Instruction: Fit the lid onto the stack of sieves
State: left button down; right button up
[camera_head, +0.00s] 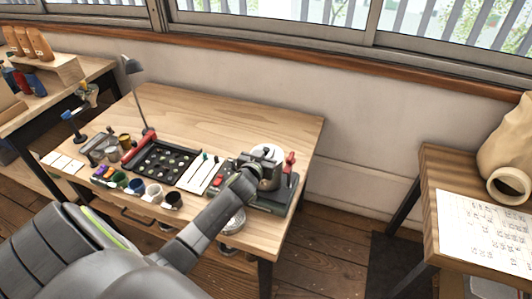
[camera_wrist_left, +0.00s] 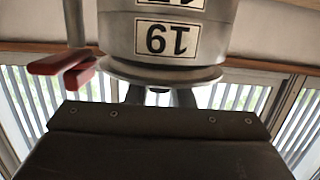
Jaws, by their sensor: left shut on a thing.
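The stack of sieves (camera_head: 269,179) stands on a dark shaker base (camera_head: 272,207) at the right end of the wooden table. In the left wrist view the picture is upside down, and the grey metal stack (camera_wrist_left: 215,35) carries white number labels. The lid (camera_wrist_left: 160,75) is a wide grey disc at the stack's top end; it looks in line with the stack and against it, but I cannot tell whether it is fully seated. My left gripper (camera_wrist_left: 160,98) is shut on the lid's knob, which the fingers mostly hide. In the head view my left gripper (camera_head: 252,173) partly covers the stack.
A red clamp handle (camera_head: 290,160) rises beside the stack; it also shows in the left wrist view (camera_wrist_left: 62,65). The back right tabletop is clear.

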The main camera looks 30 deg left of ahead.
pick_arm(q)
jog(key=shift+f+b, duration=0.6)
jog(key=shift+b, duration=0.1)
dwell(0.6)
jog(key=c, duration=1.5)
grip_release()
jog(key=shift+c, duration=0.2)
jog(key=shift+s, duration=0.1)
jog(key=p+v, duration=0.3)
jog(key=v, duration=0.8)
jog(key=shift+p, duration=0.35)
